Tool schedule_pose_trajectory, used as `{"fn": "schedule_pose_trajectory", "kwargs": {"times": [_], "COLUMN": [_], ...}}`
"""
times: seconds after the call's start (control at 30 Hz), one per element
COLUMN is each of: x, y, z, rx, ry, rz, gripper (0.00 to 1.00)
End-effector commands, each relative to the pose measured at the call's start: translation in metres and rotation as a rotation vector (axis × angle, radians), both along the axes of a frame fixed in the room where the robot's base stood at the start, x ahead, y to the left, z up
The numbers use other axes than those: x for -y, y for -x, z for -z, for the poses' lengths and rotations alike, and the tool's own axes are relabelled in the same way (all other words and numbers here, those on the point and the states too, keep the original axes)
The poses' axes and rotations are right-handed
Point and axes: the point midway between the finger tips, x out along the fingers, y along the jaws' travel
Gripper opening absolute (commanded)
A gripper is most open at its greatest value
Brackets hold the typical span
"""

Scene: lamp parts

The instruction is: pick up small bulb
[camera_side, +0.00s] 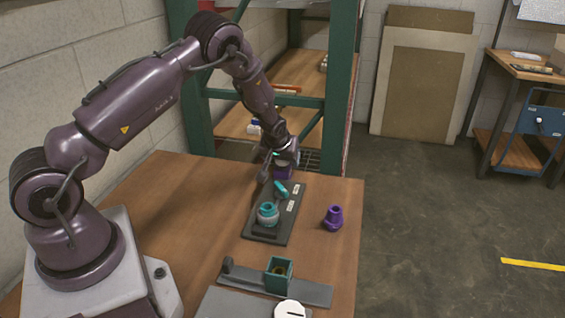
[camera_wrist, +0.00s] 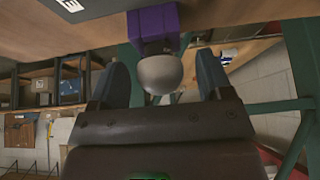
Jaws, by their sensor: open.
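A small round grey-white bulb (camera_wrist: 160,74) sits against a purple holder (camera_wrist: 153,24) in the wrist view. My gripper (camera_wrist: 163,78) is open, with one dark finger on each side of the bulb. Gaps show between the bulb and both fingers, and I cannot tell how deep it sits between them. In the side view my gripper (camera_side: 283,160) is low over the far end of the dark board (camera_side: 254,206). The purple holder (camera_side: 284,172) shows just below it there. The bulb is not clearly visible in that view.
On the board are a teal and grey round part (camera_side: 268,215) and a teal piece (camera_side: 281,189). A purple part (camera_side: 334,217) stands to the right. A teal box (camera_side: 279,274) and a white disc (camera_side: 290,309) are nearer. A green rack (camera_side: 340,90) stands behind the table.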

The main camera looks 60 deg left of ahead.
Motion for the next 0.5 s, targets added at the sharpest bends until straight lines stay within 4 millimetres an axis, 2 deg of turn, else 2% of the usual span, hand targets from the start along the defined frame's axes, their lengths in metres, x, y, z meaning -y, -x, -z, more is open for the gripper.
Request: {"fn": "schedule_pose_trajectory", "kwargs": {"times": [0.17, 0.3, 0.37, 0.5], "x": [-0.0001, 0.0000, 0.0000, 0.0000], "y": [-0.0001, 0.0000, 0.0000, 0.0000], "z": [-0.0004, -0.0006, -0.0006, -0.0007], "rx": [0.000, 0.001, 0.001, 0.001], "ry": [0.000, -0.001, -0.001, -0.001], "rz": [0.000, 0.000, 0.000, 0.000], "gripper": [0.70, 0.38, 0.25, 0.25]}}
